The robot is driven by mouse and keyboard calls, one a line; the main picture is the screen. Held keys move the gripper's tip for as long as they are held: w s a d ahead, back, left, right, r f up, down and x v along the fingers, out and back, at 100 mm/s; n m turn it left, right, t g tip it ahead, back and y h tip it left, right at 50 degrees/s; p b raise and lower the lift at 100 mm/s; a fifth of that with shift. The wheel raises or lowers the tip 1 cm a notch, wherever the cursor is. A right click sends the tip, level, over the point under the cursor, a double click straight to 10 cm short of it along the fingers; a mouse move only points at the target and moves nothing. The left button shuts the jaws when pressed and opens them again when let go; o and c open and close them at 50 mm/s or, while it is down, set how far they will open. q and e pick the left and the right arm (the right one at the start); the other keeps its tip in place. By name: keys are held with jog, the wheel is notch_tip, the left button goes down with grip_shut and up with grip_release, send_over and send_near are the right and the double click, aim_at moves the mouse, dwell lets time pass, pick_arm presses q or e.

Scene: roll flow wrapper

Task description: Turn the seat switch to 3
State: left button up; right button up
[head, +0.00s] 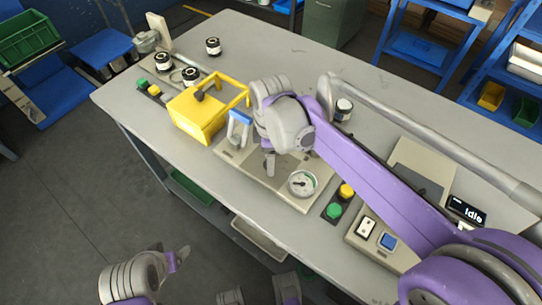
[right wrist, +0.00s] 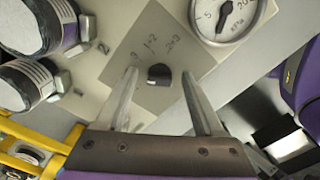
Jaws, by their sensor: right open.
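In the head view my right gripper (head: 268,165) hangs over the beige panel (head: 299,202) and hides the knob. My left gripper (head: 180,256) is off the table at the lower left, its jaws unclear.
A round gauge (head: 303,183) is beside the knob on the panel. A yellow frame box (head: 197,118) and a blue-handled part (head: 239,126) stand to the left. Green and yellow buttons (head: 340,201) and an "Idle" display (head: 467,211) are to the right.

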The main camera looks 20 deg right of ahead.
grip_shut()
jog(key=shift+m, duration=0.3)
jog(key=shift+r+m+p, duration=0.1)
jog(key=shift+m+p, duration=0.6)
jog(key=shift+m, duration=0.5)
jog(key=shift+s+a+m+p, duration=0.1)
jog(key=shift+m+p, duration=0.45)
jog(key=shift+m, duration=1.35)
grip_release()
